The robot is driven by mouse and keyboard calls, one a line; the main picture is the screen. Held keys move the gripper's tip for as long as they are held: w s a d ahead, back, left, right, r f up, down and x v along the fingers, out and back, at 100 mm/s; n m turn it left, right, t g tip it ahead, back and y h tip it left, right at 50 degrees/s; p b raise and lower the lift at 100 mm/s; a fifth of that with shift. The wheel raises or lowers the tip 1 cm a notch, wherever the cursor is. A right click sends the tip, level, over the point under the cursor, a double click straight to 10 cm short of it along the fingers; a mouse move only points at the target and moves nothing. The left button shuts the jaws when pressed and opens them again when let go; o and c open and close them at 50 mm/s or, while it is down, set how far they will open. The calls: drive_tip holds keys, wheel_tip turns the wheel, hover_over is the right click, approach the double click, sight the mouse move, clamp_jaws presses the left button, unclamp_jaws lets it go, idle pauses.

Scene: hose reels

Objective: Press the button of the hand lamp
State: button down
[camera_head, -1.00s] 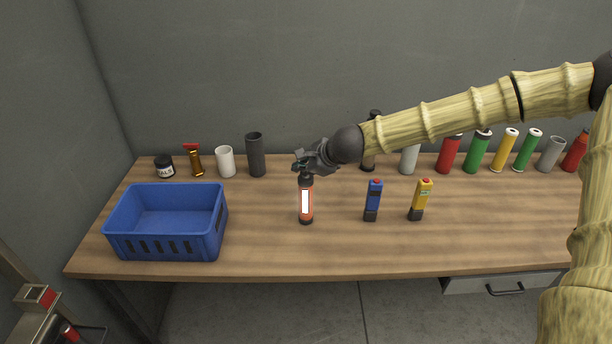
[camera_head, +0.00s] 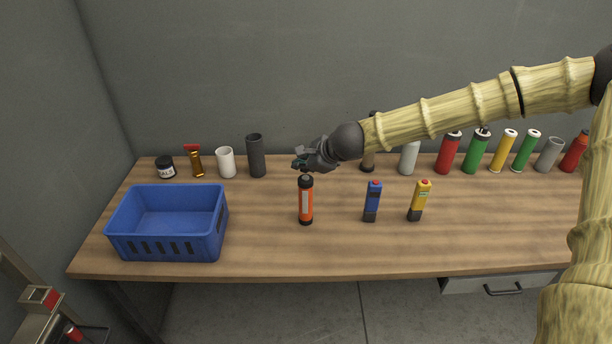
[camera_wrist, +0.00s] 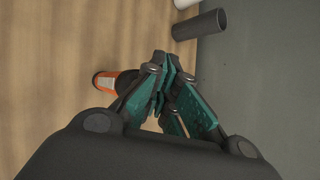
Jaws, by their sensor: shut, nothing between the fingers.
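The hand lamp (camera_head: 306,204) is an orange cylinder with black ends and a pale grey strip on its front. It stands upright near the middle of the table. In the wrist view its orange body (camera_wrist: 102,82) and part of its dark end show beside my fingers. I cannot make out its button. My gripper (camera_head: 297,164) is shut and empty, just above the lamp's top in the head view, with a small gap. In the wrist view its teal-padded fingertips (camera_wrist: 163,68) are together and hide part of the lamp's end.
A blue device (camera_head: 373,201) and a yellow one (camera_head: 420,200), both with red tops, stand to the right. A blue crate (camera_head: 166,250) is at the left. A dark cylinder (camera_head: 256,156), a white cup (camera_head: 225,162) and several bottles line the back. The table front is clear.

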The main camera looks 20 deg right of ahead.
wheel_tip(320, 180, up, 6)
drive_tip(key=p, duration=0.4)
drive_tip(key=shift+f, duration=0.2)
drive_tip(key=shift+a+f, duration=0.15)
